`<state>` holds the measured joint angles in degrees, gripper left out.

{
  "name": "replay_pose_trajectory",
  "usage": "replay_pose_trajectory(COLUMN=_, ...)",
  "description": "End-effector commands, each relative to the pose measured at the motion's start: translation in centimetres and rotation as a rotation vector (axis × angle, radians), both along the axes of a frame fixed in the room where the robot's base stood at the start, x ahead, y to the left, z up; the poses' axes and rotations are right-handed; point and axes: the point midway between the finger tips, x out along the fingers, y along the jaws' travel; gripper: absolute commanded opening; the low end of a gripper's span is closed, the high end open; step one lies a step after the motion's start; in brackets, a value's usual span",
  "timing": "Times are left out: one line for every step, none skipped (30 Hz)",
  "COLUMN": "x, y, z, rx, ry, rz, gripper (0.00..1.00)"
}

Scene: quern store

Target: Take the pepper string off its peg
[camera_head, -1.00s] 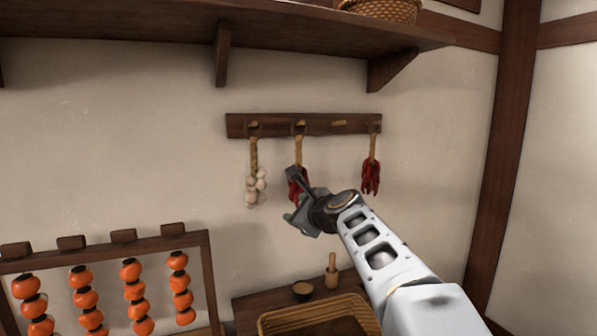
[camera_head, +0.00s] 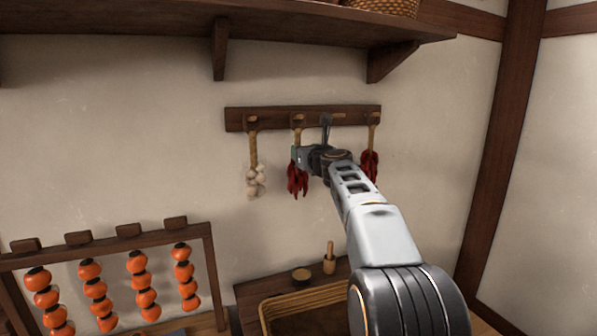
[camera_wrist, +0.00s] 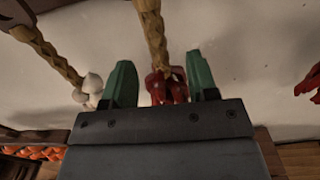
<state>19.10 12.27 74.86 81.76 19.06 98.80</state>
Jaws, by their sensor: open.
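A pepper string with red peppers (camera_head: 297,180) hangs by a braided cord (camera_head: 297,137) from the second peg (camera_head: 298,118) of a dark wall rail. A second pepper string (camera_head: 371,165) hangs from the rightmost peg, partly behind my arm. My gripper (camera_head: 310,140) is raised in front of the rail at the middle string. In the wrist view my green fingertips (camera_wrist: 163,84) stand open, one on each side of the cord (camera_wrist: 152,30), with the red peppers (camera_wrist: 168,86) showing between them. I cannot tell whether either finger touches the cord.
A garlic string (camera_head: 255,180) hangs close on the left of the pepper string. A shelf (camera_head: 130,30) juts out above the rail. A rack of orange persimmons (camera_head: 140,285) stands lower left. Below are a basket tray (camera_head: 290,298), a small bowl (camera_head: 302,275) and a wooden pestle (camera_head: 329,262).

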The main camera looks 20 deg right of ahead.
Motion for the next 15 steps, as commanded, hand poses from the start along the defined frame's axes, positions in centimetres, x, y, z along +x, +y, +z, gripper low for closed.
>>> replay_pose_trajectory(x=0.5, y=0.1, z=0.1, rx=0.000, ry=0.002, rz=0.001, gripper=0.53)
replay_pose_trajectory(x=0.8, y=0.1, z=0.2, rx=0.000, ry=0.001, rz=0.002, gripper=0.53)
replay_pose_trajectory(x=1.4, y=0.1, z=0.1, rx=0.000, ry=0.003, rz=0.002, gripper=0.53)
replay_pose_trajectory(x=1.9, y=0.2, z=0.2, rx=0.000, ry=0.003, rz=0.001, gripper=0.53)
replay_pose_trajectory(x=2.3, y=0.2, z=0.2, rx=0.000, ry=0.002, rz=0.001, gripper=0.53)
replay_pose_trajectory(x=2.8, y=0.2, z=0.1, rx=0.000, ry=0.003, rz=0.001, gripper=0.53)
replay_pose_trajectory(x=3.2, y=0.3, z=0.2, rx=0.000, ry=0.002, rz=0.001, gripper=0.53)
replay_pose_trajectory(x=3.6, y=0.3, z=0.1, rx=0.000, ry=0.003, rz=0.001, gripper=0.53)
replay_pose_trajectory(x=4.0, y=0.3, z=0.2, rx=0.000, ry=0.002, rz=0.001, gripper=0.53)
replay_pose_trajectory(x=4.3, y=0.3, z=0.1, rx=0.000, ry=0.002, rz=0.001, gripper=0.53)
replay_pose_trajectory(x=4.5, y=0.3, z=0.1, rx=-0.001, ry=0.002, rz=0.001, gripper=0.53)
replay_pose_trajectory(x=4.7, y=0.3, z=0.1, rx=-0.001, ry=0.001, rz=0.001, gripper=0.53)
replay_pose_trajectory(x=4.9, y=0.3, z=0.1, rx=-0.001, ry=0.001, rz=0.001, gripper=0.53)
replay_pose_trajectory(x=5.0, y=0.2, z=0.0, rx=-0.001, ry=0.000, rz=0.001, gripper=0.53)
replay_pose_trajectory(x=5.0, y=0.2, z=0.0, rx=-0.001, ry=0.001, rz=0.001, gripper=0.53)
